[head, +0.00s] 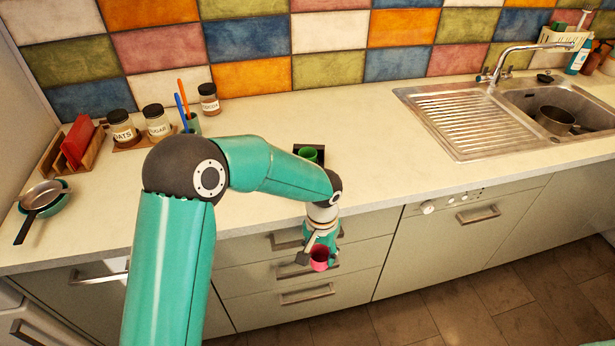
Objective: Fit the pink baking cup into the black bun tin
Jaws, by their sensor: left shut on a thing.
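My left gripper (314,255) is shut on the pink baking cup (320,262). In the head view they show in front of the drawer fronts, below the counter's front edge in the picture. The black bun tin (321,148) lies on the counter behind my left arm. A green cup (308,154) sits in or on the tin. My arm hides the tin's near part, so I cannot see all its hollows. The pink cup is apart from the tin. My right gripper is not in view.
The counter (370,150) is clear to the right of the tin, up to the sink drainer (455,115). Jars (157,122), a pen holder (191,122), a rack with a red item (78,140) and a pan (40,196) stand to the left.

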